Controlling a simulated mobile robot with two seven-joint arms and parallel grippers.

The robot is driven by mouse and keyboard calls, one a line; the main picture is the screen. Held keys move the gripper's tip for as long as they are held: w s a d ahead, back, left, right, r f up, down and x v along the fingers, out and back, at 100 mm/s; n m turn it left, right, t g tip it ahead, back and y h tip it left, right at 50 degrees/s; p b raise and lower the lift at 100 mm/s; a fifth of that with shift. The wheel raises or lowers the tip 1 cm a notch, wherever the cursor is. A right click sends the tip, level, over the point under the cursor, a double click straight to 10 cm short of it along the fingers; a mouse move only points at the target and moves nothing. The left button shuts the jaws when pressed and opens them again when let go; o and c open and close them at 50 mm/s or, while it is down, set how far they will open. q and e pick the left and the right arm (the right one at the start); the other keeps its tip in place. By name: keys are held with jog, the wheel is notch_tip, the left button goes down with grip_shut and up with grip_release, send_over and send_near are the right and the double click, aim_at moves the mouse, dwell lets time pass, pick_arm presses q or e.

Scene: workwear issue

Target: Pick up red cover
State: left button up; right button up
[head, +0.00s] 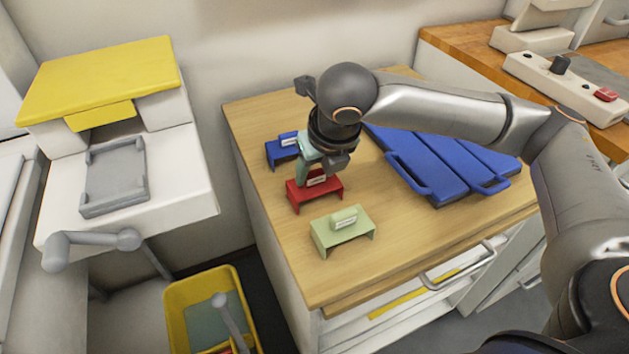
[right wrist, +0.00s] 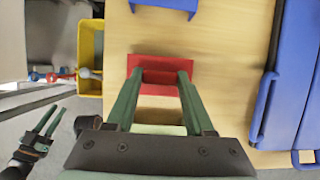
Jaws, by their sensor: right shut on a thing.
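The red cover (head: 326,191) is a small bench-shaped piece with a pale label on its raised grip. It appears to stand on the wooden worktop, between a blue cover (head: 277,153) and a pale green cover (head: 354,228). My right gripper (head: 308,170) comes down from above and is shut on the red cover's grip, which it partly hides. In the right wrist view, the green fingers reach onto the red cover (right wrist: 160,62). My left gripper (right wrist: 46,122) shows at the lower left of that view, empty, with its fingers apart.
Blue panels with handles (head: 430,165) lie on the worktop (head: 290,255) to the right. A yellow bin (head: 178,310) stands on the floor at left. A white stand with a grey tray (head: 115,175) is farther left. The worktop's front is clear.

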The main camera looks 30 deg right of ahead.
aim_at(315, 174)
jog(key=shift+c, duration=0.6)
jog(key=shift+r, duration=0.55)
notch_tip(315, 174, up, 2)
jog(key=shift+r+p, duration=0.15)
jog(key=shift+p, duration=0.5)
jog(key=s+d+r+p, duration=0.3)
jog(key=s+d+r, duration=0.5)
jog(key=s, duration=0.3)
jog(key=shift+d+r, duration=0.15)
jog(key=shift+r, duration=0.65)
jog(key=shift+s, duration=0.15)
